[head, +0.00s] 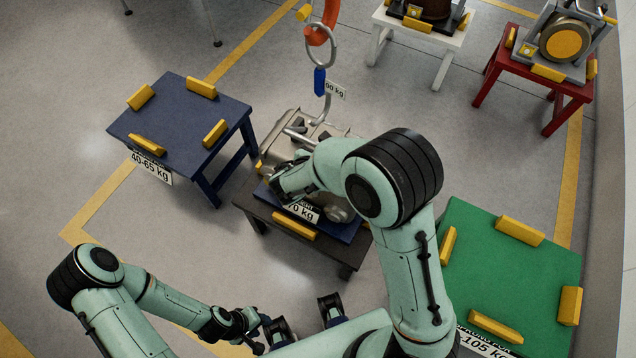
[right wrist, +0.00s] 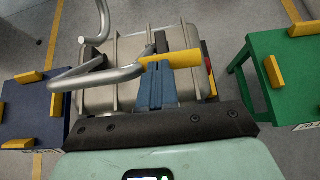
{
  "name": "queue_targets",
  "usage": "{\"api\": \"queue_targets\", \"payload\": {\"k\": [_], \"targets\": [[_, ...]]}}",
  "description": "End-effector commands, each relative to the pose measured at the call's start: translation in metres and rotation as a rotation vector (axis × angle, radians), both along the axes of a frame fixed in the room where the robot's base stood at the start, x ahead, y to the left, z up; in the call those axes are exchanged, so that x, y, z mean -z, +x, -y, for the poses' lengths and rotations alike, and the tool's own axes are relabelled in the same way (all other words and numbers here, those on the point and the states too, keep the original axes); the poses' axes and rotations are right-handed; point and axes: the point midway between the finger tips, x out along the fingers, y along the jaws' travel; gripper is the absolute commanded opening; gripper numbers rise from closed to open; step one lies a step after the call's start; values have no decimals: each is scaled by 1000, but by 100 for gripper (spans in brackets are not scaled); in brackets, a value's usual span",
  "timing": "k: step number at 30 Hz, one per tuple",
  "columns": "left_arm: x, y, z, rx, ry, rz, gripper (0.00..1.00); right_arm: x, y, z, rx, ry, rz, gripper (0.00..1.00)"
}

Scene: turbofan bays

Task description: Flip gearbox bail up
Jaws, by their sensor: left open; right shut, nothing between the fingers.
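The gearbox (head: 283,150) is a grey ribbed casing on a dark table with a blue top; it also fills the middle of the right wrist view (right wrist: 125,97). A bent grey tube, apparently the bail (right wrist: 98,76), crosses the casing and meets a yellow piece (right wrist: 172,59). My right gripper (right wrist: 157,72) is shut and empty, its blue fingertips at the yellow piece; I cannot tell whether they touch. In the head view the right gripper (head: 283,182) is over the gearbox's near side, and my arm hides part of the casing. My left gripper (head: 304,320) is open and empty, low at the front.
A hoist hook with a blue sleeve (head: 319,81) and steel ring (head: 320,46) hangs over the gearbox. A blue table (head: 180,118) stands left and a green table (head: 500,268) right, both with yellow blocks. White and red tables carry parts behind. Open floor lies between them.

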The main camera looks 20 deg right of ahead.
Motion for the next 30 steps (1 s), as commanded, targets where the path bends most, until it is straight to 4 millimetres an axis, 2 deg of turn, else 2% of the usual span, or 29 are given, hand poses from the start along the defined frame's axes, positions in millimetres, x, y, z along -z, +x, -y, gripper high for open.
{"api": "queue_targets", "payload": {"k": [1, 7, 18, 30], "targets": [[-15, 8, 0, 0, 0, 9, 43, -14, 7, 8, 7, 24, -14, 0], [-33, 19, 0, 0, 0, 22, 43, -29, 23, 27, 5, 15, -12, 0], [-43, 26, 0, -1, 0, 30, 43, -45, 53, 63, 4, 14, -13, 0], [-47, 29, 0, -1, 0, 33, 43, -49, 70, 83, 0, 13, -14, 0]]}}
